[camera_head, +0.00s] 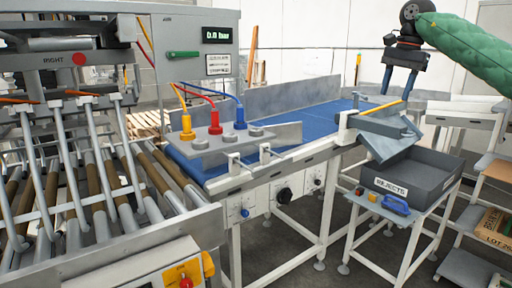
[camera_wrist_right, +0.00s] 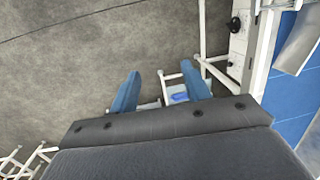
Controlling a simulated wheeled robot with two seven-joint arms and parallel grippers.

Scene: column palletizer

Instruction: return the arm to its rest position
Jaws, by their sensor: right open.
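My right arm, in a green padded sleeve, comes in from the upper right of the head view. Its gripper (camera_head: 397,88) hangs fingers down at the upper right, in front of the pale wall and over the far end of the blue conveyor in the picture. Its two blue fingers are apart with nothing between them. In the right wrist view the same gripper (camera_wrist_right: 160,68) shows both blue fingers spread, with grey floor and part of a white stand beyond them. My left gripper is not in view.
The blue conveyor belt (camera_head: 312,122) runs through the middle. A grey rejects bin (camera_head: 428,176) stands on a white stand at right, with a blue-handled object (camera_head: 396,205) beside it. A roller conveyor (camera_head: 95,200) and grey control cabinet (camera_head: 190,60) are at left. Shelves stand far right.

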